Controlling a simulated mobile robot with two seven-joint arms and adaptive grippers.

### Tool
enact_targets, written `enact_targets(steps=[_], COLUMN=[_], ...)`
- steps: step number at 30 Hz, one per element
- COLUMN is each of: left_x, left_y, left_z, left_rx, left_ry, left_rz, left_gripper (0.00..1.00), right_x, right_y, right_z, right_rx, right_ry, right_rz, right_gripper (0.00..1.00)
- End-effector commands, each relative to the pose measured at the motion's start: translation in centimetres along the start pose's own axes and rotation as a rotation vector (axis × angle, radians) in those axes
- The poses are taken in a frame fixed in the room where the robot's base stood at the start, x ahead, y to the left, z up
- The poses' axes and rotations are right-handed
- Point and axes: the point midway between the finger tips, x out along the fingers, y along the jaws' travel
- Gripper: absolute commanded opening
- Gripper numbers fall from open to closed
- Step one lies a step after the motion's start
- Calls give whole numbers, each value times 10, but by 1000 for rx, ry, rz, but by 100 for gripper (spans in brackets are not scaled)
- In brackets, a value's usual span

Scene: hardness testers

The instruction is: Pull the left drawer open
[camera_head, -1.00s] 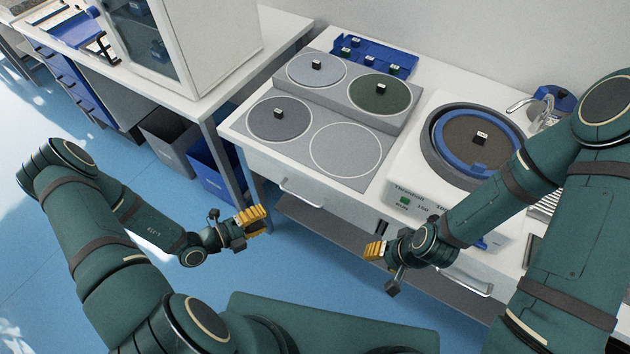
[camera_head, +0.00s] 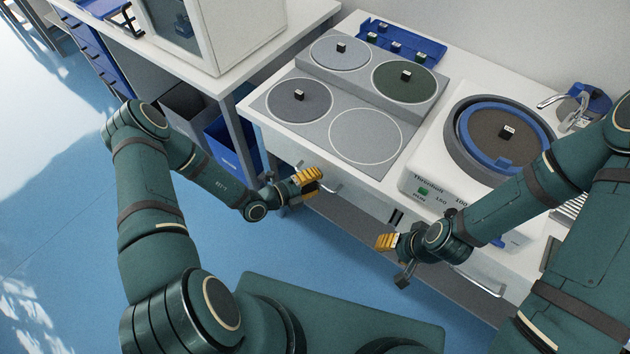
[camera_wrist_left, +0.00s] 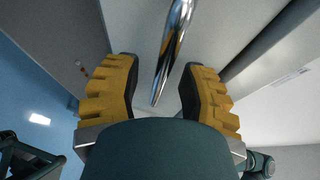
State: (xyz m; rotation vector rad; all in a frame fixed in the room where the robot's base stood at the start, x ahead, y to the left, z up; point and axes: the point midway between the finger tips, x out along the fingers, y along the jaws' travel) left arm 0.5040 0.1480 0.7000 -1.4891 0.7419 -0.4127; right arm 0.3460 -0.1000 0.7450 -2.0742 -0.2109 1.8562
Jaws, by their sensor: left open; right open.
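The left drawer (camera_head: 288,164) is in the front of the white bench and looks closed. Its metal bar handle (camera_head: 331,190) is partly hidden by my left gripper (camera_head: 316,181) in the head view. In the left wrist view, the shiny handle (camera_wrist_left: 172,50) runs between the two yellow fingers of my left gripper (camera_wrist_left: 164,100). The fingers are open, with a gap on each side of the bar. My right gripper (camera_head: 385,243) is open and empty in front of the bench, to the right of the left drawer.
A polishing machine (camera_head: 440,180) stands on the bench at right, beside a grey stepped board (camera_head: 330,120) with round discs. A second drawer handle (camera_head: 478,281) is below the machine. A blue bin (camera_head: 228,150) stands left of the bench. The blue floor in front is clear.

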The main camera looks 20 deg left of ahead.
Motion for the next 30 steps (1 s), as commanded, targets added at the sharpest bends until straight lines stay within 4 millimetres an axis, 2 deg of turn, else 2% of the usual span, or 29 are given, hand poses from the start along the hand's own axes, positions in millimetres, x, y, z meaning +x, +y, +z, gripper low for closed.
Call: enact_targets(steps=[10, 11, 12, 14, 15, 23, 26, 30], left_x=[4, 4, 4, 4, 4, 2, -4, -22], left_y=[0, 0, 0, 0, 0, 0, 2, 5], left_z=[0, 0, 0, 0, 0, -1, -3, -10], left_rx=[0, 0, 0, 0, 0, 0, -1, -3], left_ry=[0, 0, 0, 0, 0, 0, 0, 0], left_rz=[0, 0, 0, 0, 0, 1, 2, 5], left_gripper=[41, 37, 23, 2, 0, 0, 0, 0], right_x=[0, 0, 0, 0, 0, 0, -3, -9], right_y=[0, 0, 0, 0, 0, 0, -1, -4], right_z=[0, 0, 0, 0, 0, 0, 0, 0], right_rx=[0, 0, 0, 0, 0, 0, 0, 0], right_ry=[1, 1, 1, 1, 1, 0, 0, -3], right_rz=[0, 0, 0, 0, 0, 0, 0, 0], right_gripper=[47, 47, 47, 47, 47, 47, 47, 47])
